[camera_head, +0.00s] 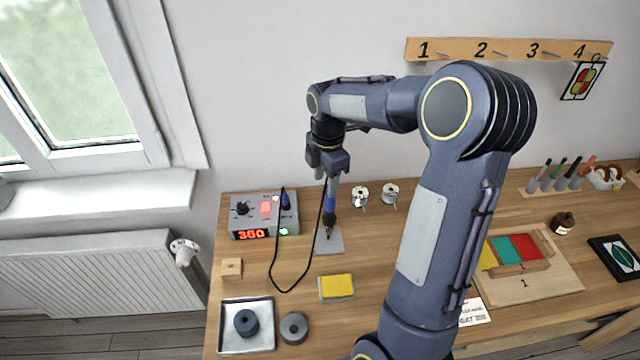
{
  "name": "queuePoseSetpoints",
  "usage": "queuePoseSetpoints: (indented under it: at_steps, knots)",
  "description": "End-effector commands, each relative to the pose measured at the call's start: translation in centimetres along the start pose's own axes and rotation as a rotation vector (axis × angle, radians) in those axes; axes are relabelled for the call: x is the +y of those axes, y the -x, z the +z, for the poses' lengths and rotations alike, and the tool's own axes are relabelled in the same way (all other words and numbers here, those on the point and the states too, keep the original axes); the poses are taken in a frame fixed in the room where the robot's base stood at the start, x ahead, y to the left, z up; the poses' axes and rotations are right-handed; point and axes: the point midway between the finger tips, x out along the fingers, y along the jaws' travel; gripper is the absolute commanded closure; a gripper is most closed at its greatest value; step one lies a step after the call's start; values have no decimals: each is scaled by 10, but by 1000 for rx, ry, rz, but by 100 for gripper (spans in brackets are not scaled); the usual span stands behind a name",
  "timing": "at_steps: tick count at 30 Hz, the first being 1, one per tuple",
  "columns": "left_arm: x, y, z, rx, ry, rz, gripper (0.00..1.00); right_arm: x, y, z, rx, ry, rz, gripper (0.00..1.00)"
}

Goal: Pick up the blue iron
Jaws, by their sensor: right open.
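A blue-handled iron (330,203) stands upright, tip down, over a small grey plate (329,241) on the wooden bench. I cannot tell whether the fingers touch the handle. Another small blue part (286,200) sits at the right of the station. My left gripper is not in view.
Two solder spools (361,196) stand behind the plate. A yellow sponge (337,287), a white tray (233,338) and a grey round piece (294,327) lie in front. Coloured glass panels on a board (550,284) are at right. My right arm hides the bench's middle.

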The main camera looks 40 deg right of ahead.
Motion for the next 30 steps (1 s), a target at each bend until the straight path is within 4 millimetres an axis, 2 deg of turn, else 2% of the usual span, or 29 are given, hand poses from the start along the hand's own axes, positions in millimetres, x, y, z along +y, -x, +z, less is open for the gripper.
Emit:
queuePoseSetpoints:
  at_steps: [1, 3, 10, 20, 28, 30]
  knots:
    - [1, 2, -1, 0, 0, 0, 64, -1, -1, 10, -12, 8, -10, 52]
    - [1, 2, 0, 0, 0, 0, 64, -3, -6, 16, -21, 14, -17, 52]
    - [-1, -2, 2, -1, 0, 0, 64, -3, -31, 17, -22, 18, -18, 52]
    - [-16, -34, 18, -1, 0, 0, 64, -3, -78, 15, -22, 16, -16, 52]
    - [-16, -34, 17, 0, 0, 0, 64, -2, -79, 15, -21, 16, -15, 52]
    - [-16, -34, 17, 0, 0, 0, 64, -3, -79, 15, -21, 16, -15, 58]
